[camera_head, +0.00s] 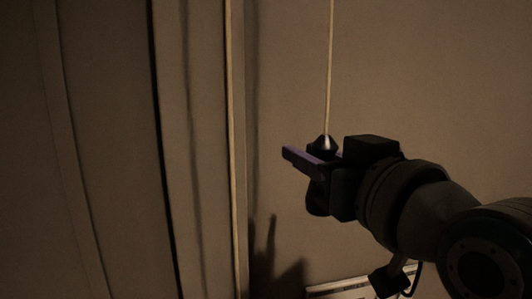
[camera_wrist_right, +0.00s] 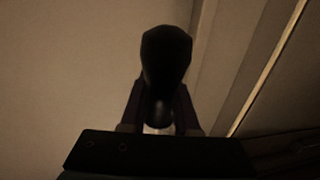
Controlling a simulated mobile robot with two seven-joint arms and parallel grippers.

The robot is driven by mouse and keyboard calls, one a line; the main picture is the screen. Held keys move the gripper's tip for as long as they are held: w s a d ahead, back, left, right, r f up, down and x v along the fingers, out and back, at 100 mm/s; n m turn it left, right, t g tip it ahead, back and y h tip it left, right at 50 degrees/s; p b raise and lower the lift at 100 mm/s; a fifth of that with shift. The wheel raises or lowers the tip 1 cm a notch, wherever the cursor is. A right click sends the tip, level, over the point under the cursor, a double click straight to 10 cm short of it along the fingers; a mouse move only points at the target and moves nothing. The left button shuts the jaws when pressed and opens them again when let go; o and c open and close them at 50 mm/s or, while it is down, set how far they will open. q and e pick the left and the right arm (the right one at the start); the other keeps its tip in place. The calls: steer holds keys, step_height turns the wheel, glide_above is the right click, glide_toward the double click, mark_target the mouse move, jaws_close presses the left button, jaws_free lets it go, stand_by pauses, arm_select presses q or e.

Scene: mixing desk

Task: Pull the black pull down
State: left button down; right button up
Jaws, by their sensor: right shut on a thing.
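The black pull (camera_head: 322,146) hangs at the end of a thin light cord (camera_head: 330,70) that runs up out of the top of the head view. My right gripper (camera_head: 312,165) is shut on the pull, whose dark top shows above the fingers. The pull's lower part is largely hidden by the fingers in the head view. In the right wrist view the black pull (camera_wrist_right: 166,62) stands between the two fingers of my right gripper (camera_wrist_right: 160,105). My left gripper is in neither view.
A plain wall (camera_head: 430,90) lies behind the cord. Curtain-like vertical panels (camera_head: 100,150) fill the left, with a narrow light vertical strip (camera_head: 231,150) beside them. A pale edge (camera_head: 345,288) shows at the bottom, below my right arm. The light is dim.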

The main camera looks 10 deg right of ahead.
jaws_close()
stand_by(0.8)
